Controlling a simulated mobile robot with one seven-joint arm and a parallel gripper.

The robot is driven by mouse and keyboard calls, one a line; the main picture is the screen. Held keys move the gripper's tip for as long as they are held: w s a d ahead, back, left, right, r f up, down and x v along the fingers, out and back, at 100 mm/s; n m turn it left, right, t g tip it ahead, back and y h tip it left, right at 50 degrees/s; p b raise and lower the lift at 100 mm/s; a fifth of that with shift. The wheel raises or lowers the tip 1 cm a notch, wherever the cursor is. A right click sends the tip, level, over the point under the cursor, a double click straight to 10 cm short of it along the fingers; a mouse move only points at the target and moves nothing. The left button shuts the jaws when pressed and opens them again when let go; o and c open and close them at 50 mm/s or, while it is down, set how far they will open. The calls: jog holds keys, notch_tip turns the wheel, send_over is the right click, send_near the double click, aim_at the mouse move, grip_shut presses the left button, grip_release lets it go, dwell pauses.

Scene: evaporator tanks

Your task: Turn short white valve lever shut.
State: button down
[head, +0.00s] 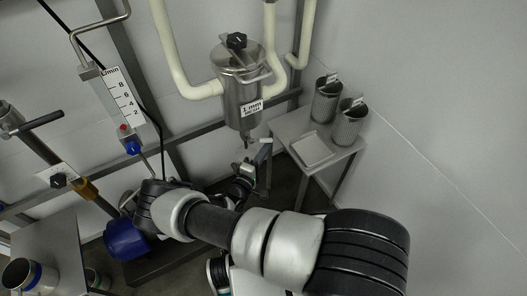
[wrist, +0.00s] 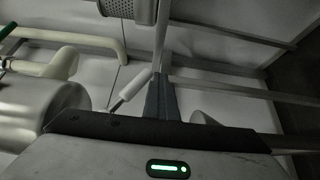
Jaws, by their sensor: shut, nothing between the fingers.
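The short white valve lever (wrist: 134,84) shows in the wrist view as a white sleeve on a thin metal rod, slanting up to the right. It lies just left of my gripper's dark fingers (wrist: 160,82), close to them; I cannot tell whether they touch. The fingers are together with nothing between them. In the head view my gripper (head: 262,153) is below and just right of the steel strainer vessel (head: 240,88), near its bottom outlet (head: 247,141). The lever is too small there to make out surely. The lever's base is partly hidden in the wrist view.
A small metal table (head: 287,130) at the right bears a white tray (head: 312,149) and two perforated baskets (head: 347,125). Cream pipes (head: 175,60) run beside the vessel. A flow meter (head: 118,95) and a blue motor (head: 127,239) are at the left. A white wall bounds the right.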

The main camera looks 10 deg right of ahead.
aim_at(270, 142)
jog(key=shift+w+d+r+n+t+h+b, duration=0.2)
jog(key=shift+d+r+n+t+h+b, duration=0.3)
jog(key=shift+n+t+b, duration=0.25)
jog(key=shift+w+d+r+n+t+h+b, duration=0.15)
jog(key=shift+d+r+n+t+h+b, duration=0.2)
jog(key=shift+r+n+t+b, duration=0.4)
